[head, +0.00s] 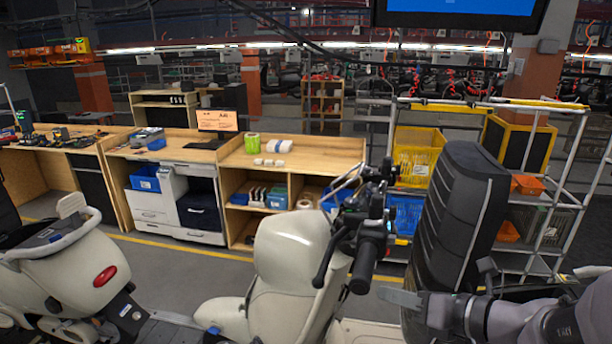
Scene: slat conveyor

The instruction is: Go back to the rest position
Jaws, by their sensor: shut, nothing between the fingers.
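My gripper (398,298) is at the lower right of the head view, at the end of my grey arm, which comes in from the right edge. Its fingers point left and are shut, with nothing between them. It shows in front of the lower part of a black scooter seat (455,215). I cannot tell how far it is from the seat or whether they touch.
A cream scooter (290,250) with black handlebars stands left of my gripper. Another cream scooter (70,255) with a red light is at the far left. Wooden workbenches (320,150) stand behind. A shelf rack holds a yellow crate (416,155). Grey floor shows between.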

